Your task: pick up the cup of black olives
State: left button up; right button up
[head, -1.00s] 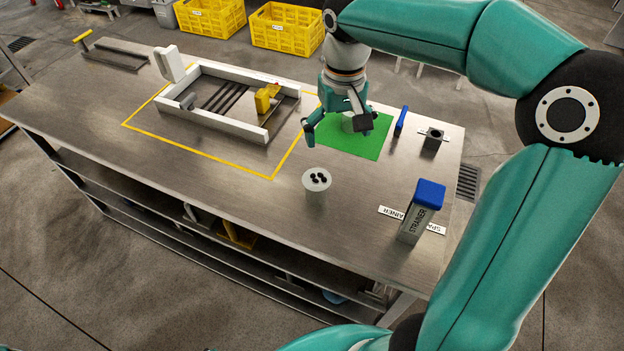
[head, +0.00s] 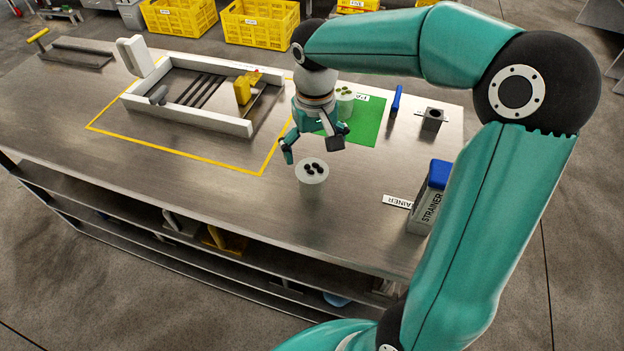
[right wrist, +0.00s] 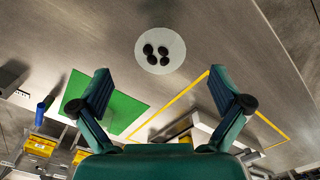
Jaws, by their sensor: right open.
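The cup of black olives (head: 312,178) stands upright on the steel table, a pale cup with several black olives at its top. In the right wrist view the cup (right wrist: 160,62) shows from above as a pale disc, centred beyond the fingertips. My right gripper (head: 313,147) is open and empty, just behind the cup in the head view and apart from it. Its two spread fingers (right wrist: 165,88) show in the right wrist view with nothing between them. My left gripper is not in view.
A second cup with green olives (head: 344,103) stands on the green mat (head: 368,125) behind my right gripper. A white-framed roller sizer (head: 190,112) sits left inside yellow lines. A strainer box (head: 428,208) stands right, partly hidden by my arm. The table left of the cup is clear.

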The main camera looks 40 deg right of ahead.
aim_at(314, 175)
notch_tip(314, 175, down, 6)
jog(key=shift+f, duration=0.15)
jog(key=shift+w+d+f, duration=0.1)
jog(key=shift+w+f, duration=0.1)
jog(key=shift+f, duration=0.65)
jog(key=shift+w+d+f, duration=0.1)
jog(key=shift+w+f, duration=0.15)
jog(key=shift+f, duration=0.65)
jog(key=shift+w+d+f, duration=0.1)
jog(key=shift+w+f, duration=0.1)
jog(key=shift+f, duration=0.65)
jog(key=c, duration=1.3)
